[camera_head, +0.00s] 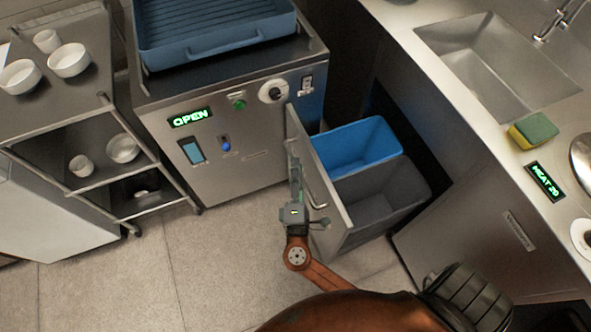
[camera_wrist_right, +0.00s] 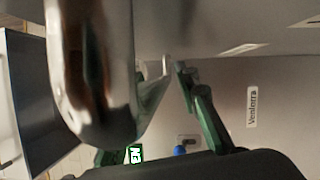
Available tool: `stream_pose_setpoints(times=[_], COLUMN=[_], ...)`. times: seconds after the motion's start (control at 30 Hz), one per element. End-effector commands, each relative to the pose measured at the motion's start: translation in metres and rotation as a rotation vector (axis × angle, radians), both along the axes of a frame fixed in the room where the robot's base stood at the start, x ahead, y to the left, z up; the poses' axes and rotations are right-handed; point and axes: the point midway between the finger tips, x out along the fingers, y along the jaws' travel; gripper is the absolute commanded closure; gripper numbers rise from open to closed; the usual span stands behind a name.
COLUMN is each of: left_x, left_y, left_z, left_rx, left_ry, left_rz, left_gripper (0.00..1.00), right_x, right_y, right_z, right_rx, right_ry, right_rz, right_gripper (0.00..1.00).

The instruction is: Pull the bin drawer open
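The bin drawer stands pulled out from under the counter, its grey front panel (camera_head: 301,137) facing left. A blue bin (camera_head: 358,147) and a dark grey bin (camera_head: 385,192) show inside it. A metal bar handle (camera_head: 311,186) is on the panel's outer face and looms large in the right wrist view (camera_wrist_right: 92,65). My right gripper (camera_head: 296,168) is beside the handle, fingers pointing away from me along the panel. In the right wrist view its green fingers (camera_wrist_right: 174,70) show a narrow gap with nothing visible between them; the handle partly hides one finger. My left gripper is out of view.
A steel cabinet (camera_head: 262,137) with a lit OPEN sign and a blue tray (camera_head: 215,45) on top stands left of the drawer. A cart (camera_head: 125,88) with white bowls is further left. A sink counter (camera_head: 440,80) is right. The floor (camera_head: 215,245) left of the gripper is clear.

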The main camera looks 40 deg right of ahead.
Motion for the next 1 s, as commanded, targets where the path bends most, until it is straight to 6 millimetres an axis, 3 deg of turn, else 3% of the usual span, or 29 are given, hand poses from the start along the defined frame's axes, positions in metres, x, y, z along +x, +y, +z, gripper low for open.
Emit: stream_pose_setpoints(times=[0.33, 0.8, 1.0], left_x=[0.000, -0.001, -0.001], left_y=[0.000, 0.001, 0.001], left_z=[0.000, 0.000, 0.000], left_rx=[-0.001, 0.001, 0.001], left_ry=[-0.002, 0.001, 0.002], left_rz=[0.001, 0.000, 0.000], left_gripper=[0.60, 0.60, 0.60], right_x=[-0.009, -0.081, -0.095], right_y=[0.005, 0.056, 0.067], right_z=[-0.003, -0.010, -0.010], right_rx=[0.001, 0.001, 0.000], right_ry=[0.004, 0.004, 0.002], right_rz=[-0.003, -0.002, -0.002], right_gripper=[0.71, 0.71, 0.71])
